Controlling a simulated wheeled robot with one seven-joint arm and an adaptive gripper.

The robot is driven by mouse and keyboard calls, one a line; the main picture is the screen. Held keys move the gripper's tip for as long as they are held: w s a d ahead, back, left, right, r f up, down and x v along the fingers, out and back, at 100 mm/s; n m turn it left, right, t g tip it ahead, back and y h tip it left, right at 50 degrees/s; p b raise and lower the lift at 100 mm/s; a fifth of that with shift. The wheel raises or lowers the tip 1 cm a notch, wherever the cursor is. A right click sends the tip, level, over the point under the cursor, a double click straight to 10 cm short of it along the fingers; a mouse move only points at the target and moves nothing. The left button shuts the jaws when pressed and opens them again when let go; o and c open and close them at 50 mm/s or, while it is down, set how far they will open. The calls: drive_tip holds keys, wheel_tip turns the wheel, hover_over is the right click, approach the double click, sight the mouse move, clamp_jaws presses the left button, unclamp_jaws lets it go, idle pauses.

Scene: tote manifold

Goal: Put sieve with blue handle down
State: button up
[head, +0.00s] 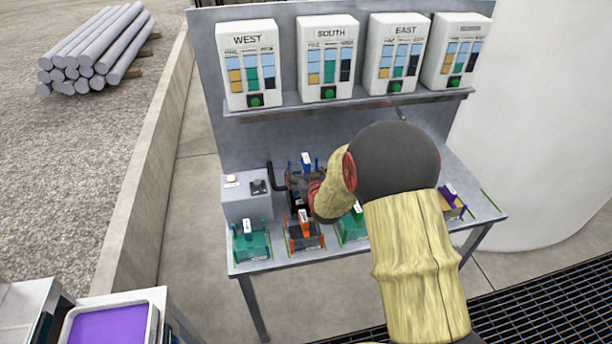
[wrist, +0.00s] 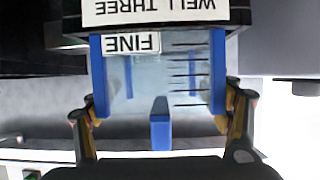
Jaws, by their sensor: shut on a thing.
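The sieve with the blue handle fills the middle of the wrist view, with its blue handle (wrist: 160,128) pointing toward me. It has a clear body, blue side bars, dark scale lines and a label reading FINE upside down. My gripper (wrist: 163,108) has a finger at each side of it and is shut on it. The sieve's far end meets a black part labelled WELL THREE (wrist: 150,12); I cannot tell whether it sits inside or only against it. In the head view a blue-edged piece (head: 306,165) shows by the dark manifold (head: 300,185), while my arm hides the gripper.
A grey control box (head: 246,197) stands left on the bench. Green totes (head: 252,246), an orange tote (head: 304,238) and a purple-edged tote (head: 450,205) line the front. Several white dispensers (head: 248,65) stand on the shelf above. My arm covers the bench's middle right.

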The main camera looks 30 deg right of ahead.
drive_tip(key=shift+f, duration=0.15)
drive_tip(key=o, duration=1.3)
